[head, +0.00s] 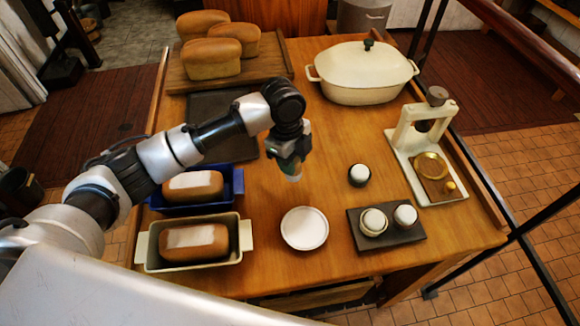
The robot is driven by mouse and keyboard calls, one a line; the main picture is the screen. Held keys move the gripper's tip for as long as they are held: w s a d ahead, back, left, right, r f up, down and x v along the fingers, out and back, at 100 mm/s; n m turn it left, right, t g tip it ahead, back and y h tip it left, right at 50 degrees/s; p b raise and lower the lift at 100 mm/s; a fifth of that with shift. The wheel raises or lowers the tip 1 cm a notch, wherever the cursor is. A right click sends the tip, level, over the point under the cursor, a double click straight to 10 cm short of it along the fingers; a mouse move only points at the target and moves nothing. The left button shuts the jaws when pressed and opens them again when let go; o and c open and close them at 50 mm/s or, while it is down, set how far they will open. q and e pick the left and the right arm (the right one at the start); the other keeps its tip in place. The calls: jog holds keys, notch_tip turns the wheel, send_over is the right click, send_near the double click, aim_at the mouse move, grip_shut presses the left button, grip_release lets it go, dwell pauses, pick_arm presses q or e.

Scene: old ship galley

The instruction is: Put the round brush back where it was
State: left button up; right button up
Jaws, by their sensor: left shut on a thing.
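My left gripper (291,160) hangs pointing down over the middle of the wooden table. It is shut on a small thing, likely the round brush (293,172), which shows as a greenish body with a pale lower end. Most of it is hidden by the gripper fingers. It appears to be held above the tabletop, left of a small dark round piece with a white top (359,174). A dark tray (410,238) at the front right bears two round white-topped pieces (373,221). A white round dish (304,228) lies to the left of that tray. My right gripper is not in view.
Two loaf pans, blue (238,188) and cream (245,238), hold loaves at the left. A board (272,68) with loaves and a white lidded pot (362,78) stand at the back. A white stand (402,140) is at right. The tabletop (330,130) beside my gripper is clear.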

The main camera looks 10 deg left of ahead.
pick_arm(q)
jog(key=shift+w+a+f, duration=0.2)
jog(key=shift+a, duration=0.05)
jog(key=shift+f, duration=0.3)
notch_tip(320, 180, down, 3)
jog(key=shift+a+f+p, duration=0.1)
jog(key=shift+p, duration=0.35)
jog(key=shift+f, duration=0.15)
jog(key=shift+f, duration=0.1)
jog(key=o, duration=0.8)
